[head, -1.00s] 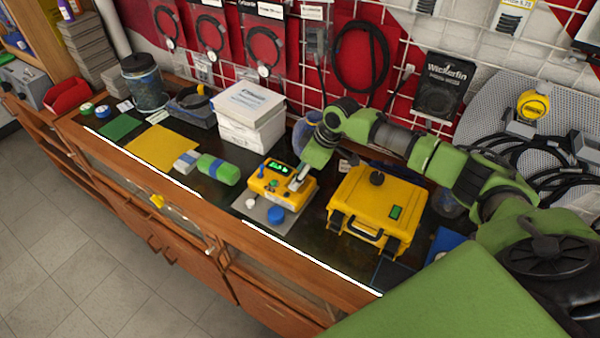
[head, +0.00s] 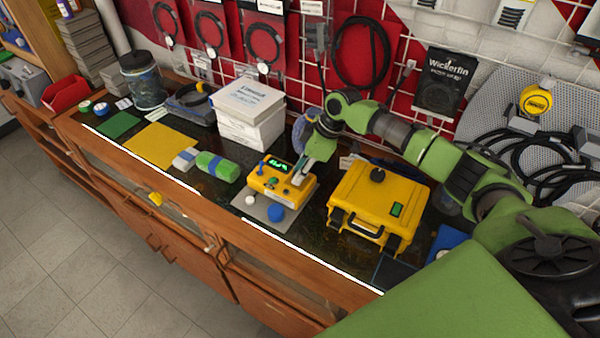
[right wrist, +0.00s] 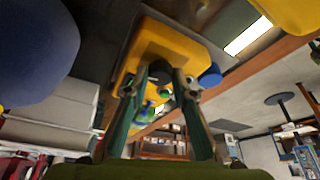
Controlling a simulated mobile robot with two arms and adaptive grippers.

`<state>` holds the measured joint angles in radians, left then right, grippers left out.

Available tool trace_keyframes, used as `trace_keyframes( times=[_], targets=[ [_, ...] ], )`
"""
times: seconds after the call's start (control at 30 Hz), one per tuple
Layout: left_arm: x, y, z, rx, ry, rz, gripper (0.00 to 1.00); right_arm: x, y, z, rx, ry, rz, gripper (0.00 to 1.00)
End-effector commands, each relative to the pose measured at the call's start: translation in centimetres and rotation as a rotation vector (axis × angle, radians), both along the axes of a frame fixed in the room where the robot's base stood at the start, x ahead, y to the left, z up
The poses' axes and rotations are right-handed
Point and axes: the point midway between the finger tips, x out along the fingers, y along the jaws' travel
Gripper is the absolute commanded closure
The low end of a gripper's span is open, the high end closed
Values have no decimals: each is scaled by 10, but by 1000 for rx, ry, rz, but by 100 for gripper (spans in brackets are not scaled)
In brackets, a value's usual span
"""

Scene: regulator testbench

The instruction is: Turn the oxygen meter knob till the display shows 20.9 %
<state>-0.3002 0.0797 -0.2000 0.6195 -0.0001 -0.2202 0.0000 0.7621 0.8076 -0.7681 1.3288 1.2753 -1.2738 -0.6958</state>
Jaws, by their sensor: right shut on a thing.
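The oxygen meter (head: 264,186) is a yellow box on a grey plate on the dark bench top. Its small display (head: 277,166) shows lit green characters too small to read. My right gripper (head: 296,181) reaches down onto the meter's right part, beside the display. In the right wrist view the yellow meter (right wrist: 178,42) lies beyond the fingertips (right wrist: 160,72), which are shut on its knob; the knob is mostly hidden between the fingers. My left gripper is not in view.
A yellow case (head: 375,205) stands close to the right of the meter. White boxes (head: 250,115) stand behind it. A green-and-blue roll (head: 217,166) lies to its left, and a blue round cap (head: 276,213) is at the plate's front. A blue round object (head: 302,132) stands behind my gripper.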

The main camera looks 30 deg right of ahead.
Motion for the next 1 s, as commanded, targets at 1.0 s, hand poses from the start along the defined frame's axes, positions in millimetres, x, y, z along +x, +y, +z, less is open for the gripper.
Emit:
trace_keyframes(
  times=[1.0],
  targets=[
    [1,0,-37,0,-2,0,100,3,0,0,1,-2,471,97]
  ],
)
